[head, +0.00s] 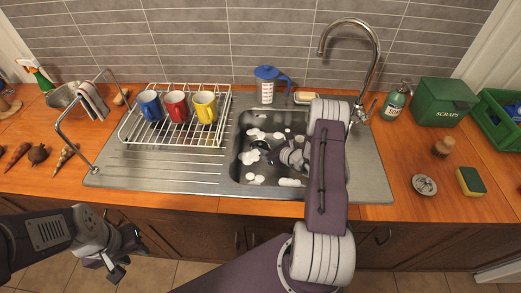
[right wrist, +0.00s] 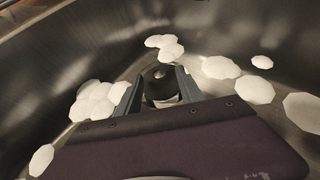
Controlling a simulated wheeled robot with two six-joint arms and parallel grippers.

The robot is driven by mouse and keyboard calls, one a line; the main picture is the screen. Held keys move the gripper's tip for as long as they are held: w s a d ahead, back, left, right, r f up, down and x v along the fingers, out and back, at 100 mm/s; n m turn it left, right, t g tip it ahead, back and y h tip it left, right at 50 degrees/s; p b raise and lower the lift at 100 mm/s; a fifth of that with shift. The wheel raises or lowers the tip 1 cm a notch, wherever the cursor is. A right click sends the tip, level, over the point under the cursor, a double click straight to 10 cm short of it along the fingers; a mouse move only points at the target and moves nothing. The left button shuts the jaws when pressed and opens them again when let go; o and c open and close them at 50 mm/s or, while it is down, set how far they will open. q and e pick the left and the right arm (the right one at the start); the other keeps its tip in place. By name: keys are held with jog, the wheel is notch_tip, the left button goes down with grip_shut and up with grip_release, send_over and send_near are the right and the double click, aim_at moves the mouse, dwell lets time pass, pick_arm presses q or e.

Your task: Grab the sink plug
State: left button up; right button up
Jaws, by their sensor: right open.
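The dark round sink plug (right wrist: 160,88) with a small knob on top shows in the right wrist view, low in the steel sink basin. It also shows in the head view (head: 261,146), partly hidden by my gripper. My right gripper (right wrist: 158,86) is open, with one finger on each side of the plug; I cannot tell whether they touch it. In the head view my right gripper (head: 277,156) is down inside the sink (head: 240,172). My left gripper (head: 130,260) is open and empty in front of the counter, at the lower left.
White foam clumps (right wrist: 95,101) lie around the plug. The basin walls close in around my right gripper. The tap (head: 372,62) rises behind the sink. A dish rack (head: 135,135) with three mugs stands left. A metal strainer (head: 424,184) and a sponge (head: 470,181) lie right.

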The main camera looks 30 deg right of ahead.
jog(key=shift+w+a+f, duration=0.1)
jog(key=shift+w+f, duration=0.2)
jog(key=shift+w, duration=0.2)
jog(key=shift+s+r, duration=0.1)
grip_shut()
jog(key=shift+r, duration=0.25)
notch_tip(320, 180, up, 4)
jog(key=shift+s, duration=0.15)
jog(key=v, duration=1.3)
jog(key=shift+a+r, duration=0.15)
jog(key=shift+r, duration=0.25)
